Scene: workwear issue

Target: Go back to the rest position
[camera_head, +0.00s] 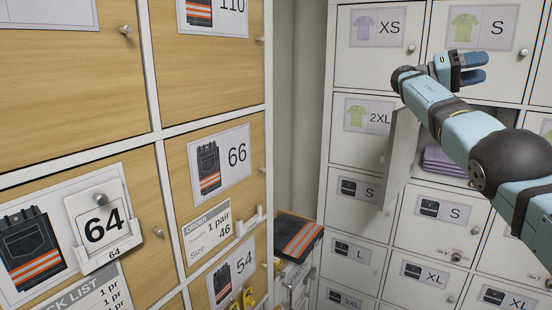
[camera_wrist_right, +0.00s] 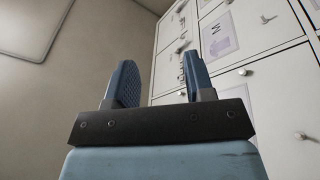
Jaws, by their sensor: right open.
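My right gripper (camera_head: 470,69) is raised at the upper right in the head view, in front of the white locker wall. In the right wrist view its two blue fingers (camera_wrist_right: 160,85) stand apart with nothing between them. My right arm reaches in from the right edge. My left gripper is in neither view.
White lockers with labels fill the right; one door (camera_head: 399,155) stands open beside the arm, with folded purple cloth (camera_head: 443,160) inside. Wooden lockers (camera_head: 75,85) fill the left. Folded dark trousers with orange stripes (camera_head: 298,237) lie in the corner between them.

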